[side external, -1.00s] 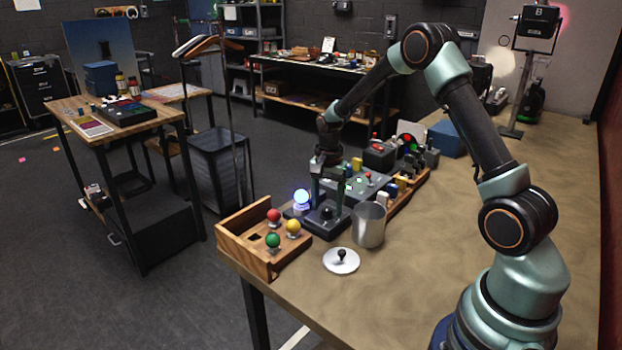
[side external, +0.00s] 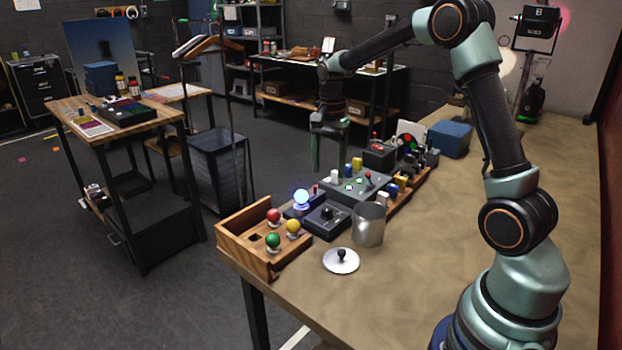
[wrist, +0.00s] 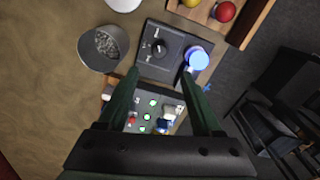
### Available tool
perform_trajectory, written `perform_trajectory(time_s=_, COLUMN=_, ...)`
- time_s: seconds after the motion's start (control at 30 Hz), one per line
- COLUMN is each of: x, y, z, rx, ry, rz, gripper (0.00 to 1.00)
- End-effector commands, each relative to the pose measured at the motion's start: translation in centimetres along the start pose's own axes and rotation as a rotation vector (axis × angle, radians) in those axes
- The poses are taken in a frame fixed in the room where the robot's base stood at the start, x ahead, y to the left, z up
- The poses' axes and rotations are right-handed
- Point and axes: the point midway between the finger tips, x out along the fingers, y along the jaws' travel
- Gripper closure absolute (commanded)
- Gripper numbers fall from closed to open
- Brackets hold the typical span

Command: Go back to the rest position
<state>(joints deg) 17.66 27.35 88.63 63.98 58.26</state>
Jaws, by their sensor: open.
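My gripper (side external: 330,150) is open and empty in the side view, raised above the row of devices on the table. Its two fingers point down, and it touches nothing. In the wrist view my gripper (wrist: 160,75) shows two spread green fingers. Beneath it are a dark box with a black knob (side external: 327,213) and a lit blue-white globe (side external: 302,197) beside that box. The same knob box shows in the wrist view (wrist: 152,62), with the blue globe (wrist: 197,59) at its side.
A wooden tray (side external: 262,264) holds red, green and yellow balls at the table corner. A metal cup (side external: 368,227) and a white lid with a black knob (side external: 341,261) stand in front. A grey panel (side external: 350,190) with lit buttons lies behind. The table's right side is clear.

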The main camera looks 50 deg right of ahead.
Motion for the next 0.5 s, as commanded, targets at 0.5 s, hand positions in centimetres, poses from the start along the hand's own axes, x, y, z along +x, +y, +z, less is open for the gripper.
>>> perform_trajectory(time_s=0.5, x=-1.13, y=0.03, z=0.18, rx=-0.01, ry=0.003, rz=-0.004, gripper=0.33)
